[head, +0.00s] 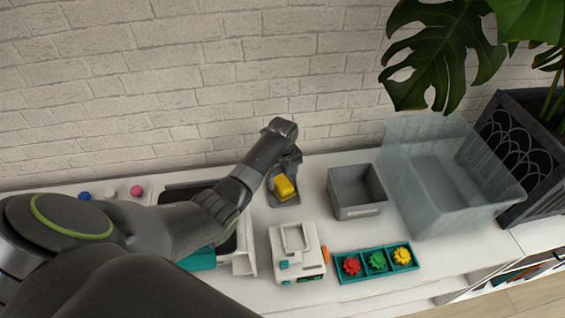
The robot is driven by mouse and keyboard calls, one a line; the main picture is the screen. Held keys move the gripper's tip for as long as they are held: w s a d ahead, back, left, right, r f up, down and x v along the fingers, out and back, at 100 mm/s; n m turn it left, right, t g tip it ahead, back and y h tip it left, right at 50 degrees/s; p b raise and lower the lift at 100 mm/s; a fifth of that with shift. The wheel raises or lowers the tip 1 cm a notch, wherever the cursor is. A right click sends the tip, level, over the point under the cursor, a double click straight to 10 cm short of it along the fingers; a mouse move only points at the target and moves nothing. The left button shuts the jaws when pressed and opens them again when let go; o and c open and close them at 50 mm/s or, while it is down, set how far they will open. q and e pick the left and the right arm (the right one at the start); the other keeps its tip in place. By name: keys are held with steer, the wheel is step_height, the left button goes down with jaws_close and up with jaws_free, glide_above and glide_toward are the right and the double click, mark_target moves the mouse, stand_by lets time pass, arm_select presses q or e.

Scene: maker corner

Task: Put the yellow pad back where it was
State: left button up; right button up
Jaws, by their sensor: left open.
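The yellow pad (284,187) is a small yellow block near the middle of the counter. It appears to rest on a small grey holder (290,201). My left gripper (287,176) points down right at the pad, with its jaws open. The gripper partly hides the back of the pad and of the holder, and I cannot tell whether the fingers touch the pad. My right gripper is not in view.
A grey open bin (357,211) and a large translucent tub (478,208) stand to the right. A white device (284,265) and a teal tray (343,278) with red, green and yellow gears are in front. A dark tray (170,197) lies behind my left arm. A brick wall closes the back.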

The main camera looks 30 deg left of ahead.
mark_target(282, 182)
arm_select(q)
step_height(282, 182, up, 10)
steer(key=shift+b, duration=0.4)
stand_by(0.4)
